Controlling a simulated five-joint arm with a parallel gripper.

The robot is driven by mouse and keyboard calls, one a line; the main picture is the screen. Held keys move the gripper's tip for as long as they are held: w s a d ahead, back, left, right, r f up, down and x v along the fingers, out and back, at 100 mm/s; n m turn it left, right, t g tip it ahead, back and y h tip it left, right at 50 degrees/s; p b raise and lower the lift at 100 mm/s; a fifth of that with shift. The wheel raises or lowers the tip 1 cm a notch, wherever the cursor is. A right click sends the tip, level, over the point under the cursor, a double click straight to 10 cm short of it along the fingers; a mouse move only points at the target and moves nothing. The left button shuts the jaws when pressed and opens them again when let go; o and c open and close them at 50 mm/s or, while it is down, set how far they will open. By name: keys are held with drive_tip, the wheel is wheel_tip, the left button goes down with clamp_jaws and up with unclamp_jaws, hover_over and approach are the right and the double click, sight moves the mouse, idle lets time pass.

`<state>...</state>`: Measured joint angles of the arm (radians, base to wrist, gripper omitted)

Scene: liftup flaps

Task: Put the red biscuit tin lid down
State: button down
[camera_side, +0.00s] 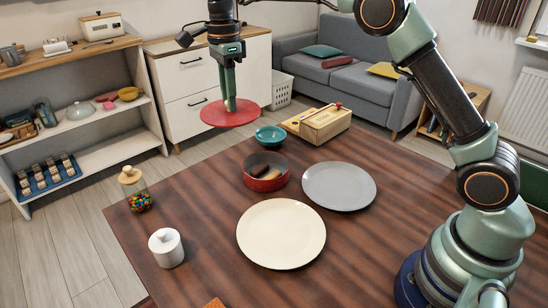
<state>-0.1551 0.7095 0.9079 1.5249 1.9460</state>
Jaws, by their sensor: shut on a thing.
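The red biscuit tin lid (243,117) is a round red disc held in the air, roughly level, above the far left part of the table. My gripper (230,103) points down and is shut on the lid from above, near its middle. The exact grip point is small in the picture. The red biscuit tin (266,184) stands open on the table, below and to the right of the lid. Light and dark pieces show inside it.
Near the tin are a teal bowl (270,136), a wooden box (318,124), a grey plate (339,186) and a cream plate (281,234). A jar of sweets (134,189) and a white canister (166,248) stand at the left. Bare table (205,205) lies between them and the tin.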

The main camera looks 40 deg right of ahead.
drive_tip(key=a+f, duration=0.2)
drive_tip(key=a, duration=0.6)
wheel_tip(320, 180, down, 15)
drive_tip(key=shift+w+a+f, duration=0.1)
drive_tip(key=shift+a+f, duration=0.05)
drive_tip(key=shift+f, duration=2.4)
drive_tip(key=shift+f, duration=0.1)
drive_tip(key=c, duration=0.7)
unclamp_jaws()
